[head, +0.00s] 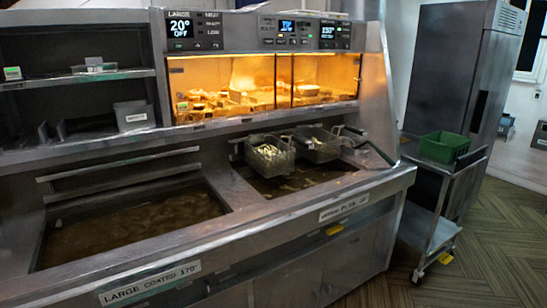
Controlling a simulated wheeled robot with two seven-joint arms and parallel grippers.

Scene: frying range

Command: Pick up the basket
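Two wire fry baskets are over the right-hand oil vat. The left basket (268,156) holds pale food pieces and hangs above the oil. The right basket (318,145) also appears to hold some food and sits just beside it. A basket handle with a dark green grip (378,150) reaches out to the right, past the vat's edge. I cannot tell for certain which basket it belongs to. Neither of my grippers shows in the head view.
A wide vat of brown oil (130,228) lies open at the left. A lit warming cabinet (225,85) with food stands behind the baskets. A steel cart (432,190) carrying a green bin (444,147) stands right of the range, near a tall steel cabinet (450,65). Floor at right is clear.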

